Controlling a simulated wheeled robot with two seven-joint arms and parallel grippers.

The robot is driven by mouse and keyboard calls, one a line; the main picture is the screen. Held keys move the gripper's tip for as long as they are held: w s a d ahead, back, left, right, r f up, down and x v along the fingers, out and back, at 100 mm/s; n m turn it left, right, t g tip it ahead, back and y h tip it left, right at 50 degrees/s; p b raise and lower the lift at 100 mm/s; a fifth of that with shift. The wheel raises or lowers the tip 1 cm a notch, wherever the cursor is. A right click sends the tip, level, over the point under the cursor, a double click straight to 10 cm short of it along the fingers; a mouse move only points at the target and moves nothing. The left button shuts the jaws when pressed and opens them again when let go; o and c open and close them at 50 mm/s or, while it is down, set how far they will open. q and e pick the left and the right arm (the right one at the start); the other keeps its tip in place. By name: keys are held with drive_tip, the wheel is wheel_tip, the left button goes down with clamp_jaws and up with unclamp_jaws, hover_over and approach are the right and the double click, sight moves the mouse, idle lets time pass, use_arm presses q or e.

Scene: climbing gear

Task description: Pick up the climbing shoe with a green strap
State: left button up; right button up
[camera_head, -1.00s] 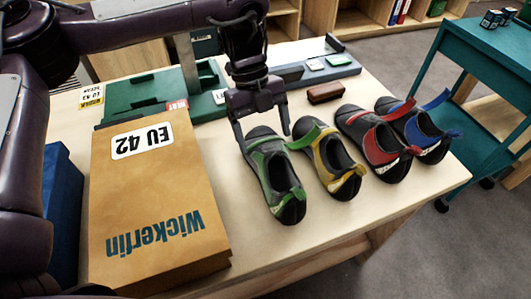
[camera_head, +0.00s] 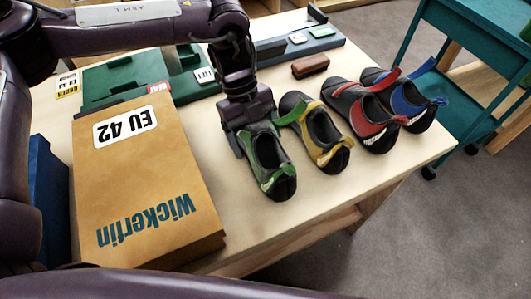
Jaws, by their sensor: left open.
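The climbing shoe with green trim (camera_head: 268,165) stands on the table at the left end of a row of shoes. A green strap (camera_head: 298,112) slants up between it and the yellow-trimmed shoe (camera_head: 320,135); I cannot tell for sure which of the two it joins. My left gripper (camera_head: 254,138) is open, low over the far end of the green-trimmed shoe, with its fingers at the shoe's two sides. The gripper body hides that end, and I cannot tell whether the fingers touch it. My right gripper is not in view.
Red (camera_head: 368,120) and blue (camera_head: 405,100) shoes stand to the right. A brown EU 42 box (camera_head: 145,190) lies close on the left. A red-brown block (camera_head: 310,66) and a grey-blue tray (camera_head: 290,45) lie behind. The near right tabletop is clear. A teal cart (camera_head: 470,60) stands beyond.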

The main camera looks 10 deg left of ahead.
use_arm(q)
drive_tip(key=shift+c, duration=0.4)
drive_tip(key=c, duration=0.7)
